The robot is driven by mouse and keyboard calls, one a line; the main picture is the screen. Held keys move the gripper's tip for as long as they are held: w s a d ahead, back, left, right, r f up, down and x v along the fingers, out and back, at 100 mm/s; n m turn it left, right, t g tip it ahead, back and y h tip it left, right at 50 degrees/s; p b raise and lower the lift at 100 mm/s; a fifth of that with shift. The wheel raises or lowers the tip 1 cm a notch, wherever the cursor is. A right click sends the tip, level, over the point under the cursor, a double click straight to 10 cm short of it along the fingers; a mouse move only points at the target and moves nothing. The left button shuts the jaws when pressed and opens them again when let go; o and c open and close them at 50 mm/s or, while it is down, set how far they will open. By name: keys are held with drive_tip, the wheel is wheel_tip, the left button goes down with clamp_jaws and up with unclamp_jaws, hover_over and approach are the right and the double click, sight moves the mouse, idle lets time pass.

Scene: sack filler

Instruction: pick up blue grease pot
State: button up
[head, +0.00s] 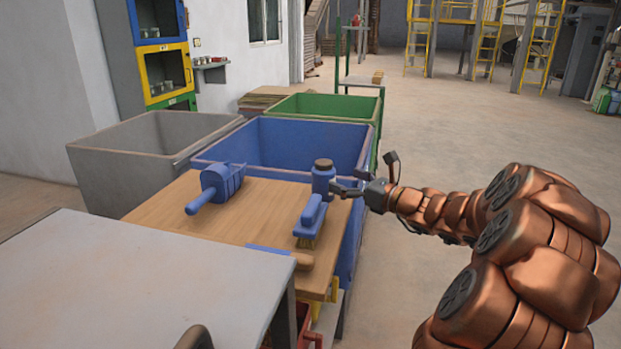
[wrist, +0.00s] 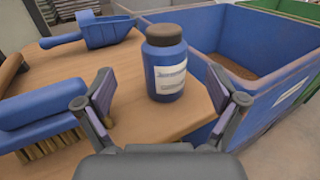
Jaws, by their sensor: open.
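The blue grease pot (head: 323,180) stands upright on the wooden board, near its right edge, with a brown lid. In the wrist view the pot (wrist: 165,72) shows a white label with blurred print. My gripper (head: 345,189) is just right of the pot in the head view. In the wrist view my gripper (wrist: 166,101) is open, one finger on each side of the pot's line. The pot appears just ahead of the fingertips. I cannot tell whether either finger touches it.
A blue brush (head: 311,216) lies close in front of the pot, and a blue scoop (head: 215,186) lies left on the wooden board (head: 262,203). Blue (head: 300,138), green (head: 335,107) and grey (head: 130,145) bins stand behind. A grey table (head: 140,275) is in front.

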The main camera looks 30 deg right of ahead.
sight(324, 173)
drive_tip(key=x, duration=0.2)
drive_tip(key=shift+w+a+f, duration=0.1)
drive_tip(key=shift+w, duration=0.2)
drive_tip(key=x, duration=0.1)
drive_tip(key=b+x, duration=0.1)
drive_tip(key=x, duration=0.2)
drive_tip(key=shift+d+f, duration=0.3)
drive_tip(key=shift+f, duration=0.05)
drive_tip(key=shift+w+a+r, duration=0.1)
drive_tip(key=shift+w+a, duration=0.05)
drive_tip(key=shift+w, duration=0.5)
drive_tip(key=c, duration=1.5)
drive_tip(key=shift+c, duration=0.2)
wheel_tip(324, 173, up, 10)
drive_tip(key=shift+p, duration=1.25)
